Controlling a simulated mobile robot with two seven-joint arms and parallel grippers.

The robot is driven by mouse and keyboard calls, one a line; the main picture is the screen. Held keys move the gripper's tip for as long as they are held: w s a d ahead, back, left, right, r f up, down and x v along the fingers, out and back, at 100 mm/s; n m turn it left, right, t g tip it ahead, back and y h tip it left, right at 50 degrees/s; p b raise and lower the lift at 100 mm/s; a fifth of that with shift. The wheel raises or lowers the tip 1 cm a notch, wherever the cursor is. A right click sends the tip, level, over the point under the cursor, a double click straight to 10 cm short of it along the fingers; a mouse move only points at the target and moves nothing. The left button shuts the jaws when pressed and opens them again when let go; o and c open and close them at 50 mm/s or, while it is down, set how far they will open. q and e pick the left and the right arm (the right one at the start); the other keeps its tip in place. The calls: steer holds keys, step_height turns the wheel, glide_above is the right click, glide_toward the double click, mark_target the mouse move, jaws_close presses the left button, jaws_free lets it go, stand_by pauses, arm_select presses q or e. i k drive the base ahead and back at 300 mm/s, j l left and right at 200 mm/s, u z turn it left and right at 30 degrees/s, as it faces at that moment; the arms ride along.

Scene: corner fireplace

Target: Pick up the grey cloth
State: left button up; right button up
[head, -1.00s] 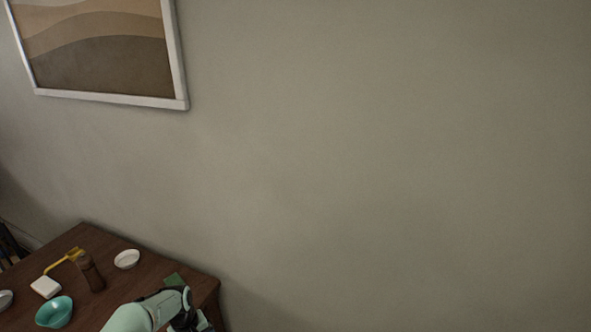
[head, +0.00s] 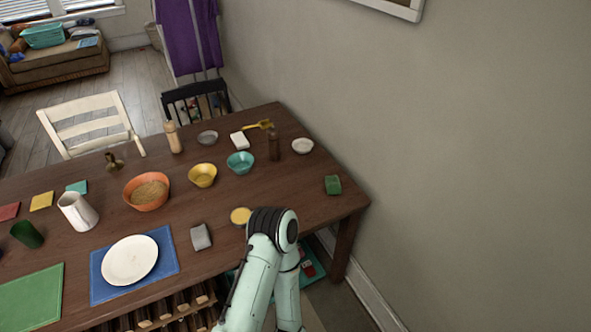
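The grey cloth (head: 200,237) appears as a small, light grey, folded-looking piece on the brown wooden table (head: 318,215). It lies near the table's front edge, just right of the blue placemat (head: 168,262). One of my arms rises from the bottom of the head view, to the right of the cloth and apart from it in the picture. Its bent joint stands over the table's front edge and the far link drops back down out of view. Neither gripper shows.
A white plate (head: 130,260) lies on the blue placemat. A yellow round piece (head: 241,215) is right of the cloth, close to my arm. Orange (head: 147,205), yellow (head: 203,181) and teal (head: 240,168) bowls stand behind. A green block (head: 333,185) sits near the right end. A wall closes the right side.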

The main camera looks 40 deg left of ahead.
mark_target(201, 239)
steer(key=u, duration=2.35)
